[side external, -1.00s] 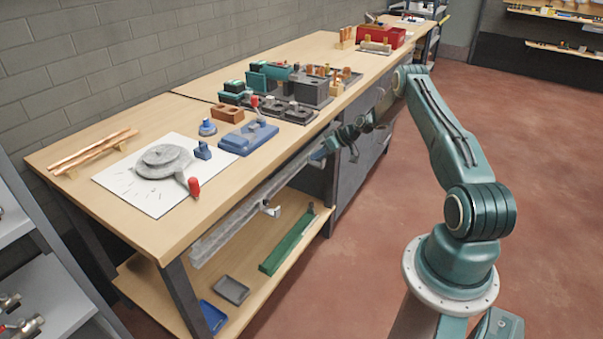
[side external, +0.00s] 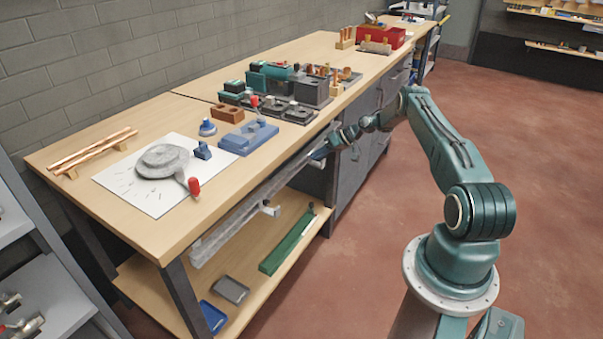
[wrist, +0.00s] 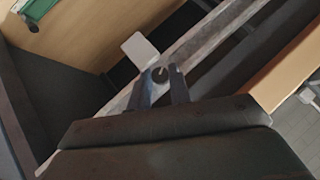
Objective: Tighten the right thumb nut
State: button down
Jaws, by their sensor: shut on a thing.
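My gripper (wrist: 161,88) shows in the wrist view with its two dark fingers on either side of a small dark round thumb nut (wrist: 159,74). It is shut on this nut. The nut sits at a pale metal rail (wrist: 206,37), next to a light bracket plate (wrist: 140,49). In the side external view my gripper (side external: 327,150) is at the right end of the rail (side external: 245,209), which runs along the bench's front edge. The nut itself is too small or hidden to make out there.
The wooden bench top (side external: 150,228) lies just above the rail. A lower shelf (side external: 190,272) holds a green bar (side external: 287,241). A second light bracket (side external: 270,210) hangs from the rail farther left. The floor to the right is open.

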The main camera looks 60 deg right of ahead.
jog(key=shift+w+r+m+y, duration=0.1)
jog(key=shift+w+m+y, duration=0.25)
jog(key=shift+y, duration=0.35)
dwell(0.6)
jog(key=c, duration=1.4)
grip_release()
jog(key=shift+c, duration=0.2)
jog(key=shift+r, duration=0.1)
